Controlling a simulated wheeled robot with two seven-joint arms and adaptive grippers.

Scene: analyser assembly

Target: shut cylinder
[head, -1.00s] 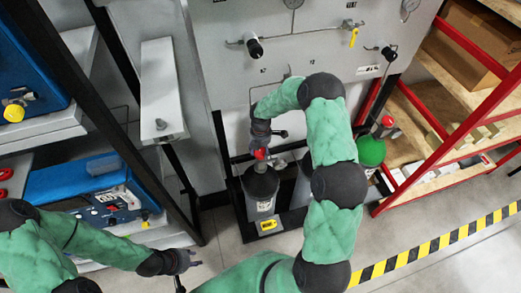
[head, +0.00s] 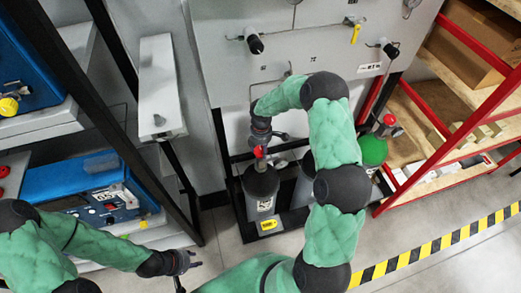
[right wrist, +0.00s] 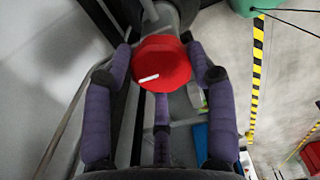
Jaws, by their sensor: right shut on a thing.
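A grey gas cylinder (head: 261,183) stands upright in the rack below the panel. It has a red valve knob (head: 260,152) on top and a yellow tag near its base. My right gripper (head: 261,140) is at this knob from above. In the right wrist view the red knob (right wrist: 161,62) has a white mark, and my right gripper (right wrist: 160,66) is shut on it, with fingers on both sides and one below. My left gripper (head: 188,268) is empty at the lower left, away from the cylinders, its fingers spread apart.
A second cylinder (head: 302,190) is partly hidden behind my right arm. A green cylinder (head: 372,150) with a red knob (head: 389,120) stands to the right. The grey panel (head: 290,70) with black knobs is behind. A red-framed shelf (head: 440,150) is at the right.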

